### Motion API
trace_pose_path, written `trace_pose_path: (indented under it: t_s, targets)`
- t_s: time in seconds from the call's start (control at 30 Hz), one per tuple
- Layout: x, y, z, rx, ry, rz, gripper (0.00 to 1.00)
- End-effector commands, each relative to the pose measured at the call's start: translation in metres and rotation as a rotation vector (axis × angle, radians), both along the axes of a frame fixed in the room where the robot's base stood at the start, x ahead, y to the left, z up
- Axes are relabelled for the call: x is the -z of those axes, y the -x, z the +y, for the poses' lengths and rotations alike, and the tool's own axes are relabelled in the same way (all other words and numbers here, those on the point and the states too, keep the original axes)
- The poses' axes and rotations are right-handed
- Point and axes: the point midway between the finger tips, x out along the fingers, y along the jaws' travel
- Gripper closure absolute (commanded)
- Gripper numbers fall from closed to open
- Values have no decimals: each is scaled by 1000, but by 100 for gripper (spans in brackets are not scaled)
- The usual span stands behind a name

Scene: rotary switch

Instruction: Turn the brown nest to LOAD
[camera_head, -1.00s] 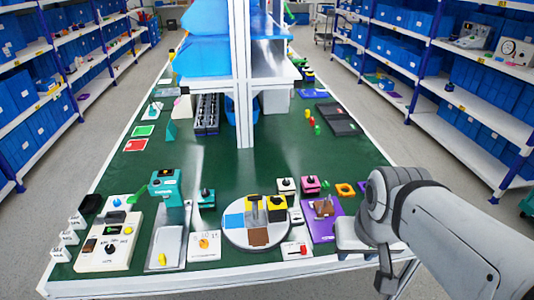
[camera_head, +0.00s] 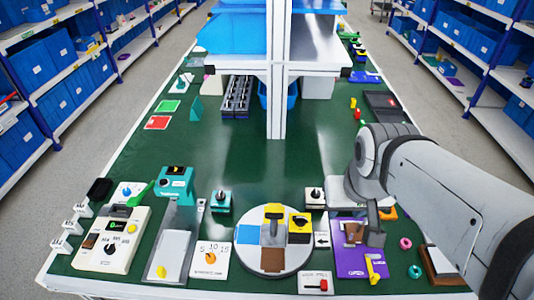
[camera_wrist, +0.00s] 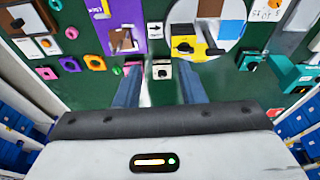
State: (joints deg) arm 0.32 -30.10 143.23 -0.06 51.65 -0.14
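The round grey turntable (camera_head: 240,260) lies flat near the front middle of the table. Its brown nest (camera_head: 272,260) faces the front edge. A blue nest (camera_head: 247,233) is at its left, a grey block stands at the back and a yellow block with a black top (camera_head: 299,226) is at the right. A small white arrow sign (camera_head: 321,239) stands beside its right edge; I cannot read LOAD on it. In the wrist view the turntable's brown nest (camera_wrist: 209,9) is at the top right. My gripper (camera_wrist: 160,92) is open and empty, right of the turntable and apart from it.
A purple board (camera_head: 350,262) lies at the right under my arm. A white box with a black knob (camera_head: 315,196) is behind the arrow sign, and a red-knobbed switch (camera_head: 317,283) is in front. A white post (camera_head: 276,70) rises behind.

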Motion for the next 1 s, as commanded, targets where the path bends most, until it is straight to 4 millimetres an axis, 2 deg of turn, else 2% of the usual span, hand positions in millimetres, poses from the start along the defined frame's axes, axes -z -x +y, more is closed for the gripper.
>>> trace_pose_path:
  t_s: [0.23,0.37,0.47,0.5,0.63,0.8,1.0]
  targets:
    - [0,0,0,1,0,0,64]
    - [2,-3,2,-1,-2,6,54]
    - [9,-15,9,-2,-9,31,46]
    - [14,-22,22,3,-12,46,42]
    - [34,-55,49,8,-22,111,32]
    - [65,-94,88,18,-21,194,31]
    - [92,-119,123,31,-10,253,31]
